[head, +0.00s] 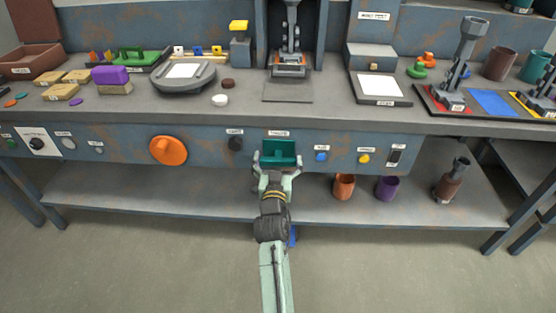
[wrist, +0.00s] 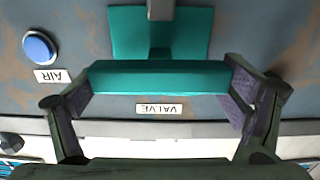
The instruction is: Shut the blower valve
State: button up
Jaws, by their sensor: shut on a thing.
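The teal valve handle (head: 280,158) is on the front panel below the bench top, near the middle in the head view. In the wrist view the handle (wrist: 158,78) is a wide teal bar in front of a teal plate (wrist: 190,38). A label reading VALVE (wrist: 159,110) appears upside down beside it. My gripper (head: 276,170) reaches it from the front. In the wrist view my gripper (wrist: 158,92) has one finger pad at each end of the bar, shut on it. Part of the valve's mount is hidden behind the bar.
A blue AIR button (head: 321,156), a yellow button (head: 363,159) and a dark switch (head: 395,157) are to the right. A black knob (head: 235,143) and a large orange knob (head: 168,151) are to the left. Cups stand on the lower shelf (head: 130,197).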

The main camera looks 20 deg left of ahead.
jog(key=o, duration=0.9)
jog(key=shift+c, duration=0.2)
jog(key=v, duration=0.7)
jog(key=shift+s, duration=0.25)
jog(key=shift+d, duration=0.1)
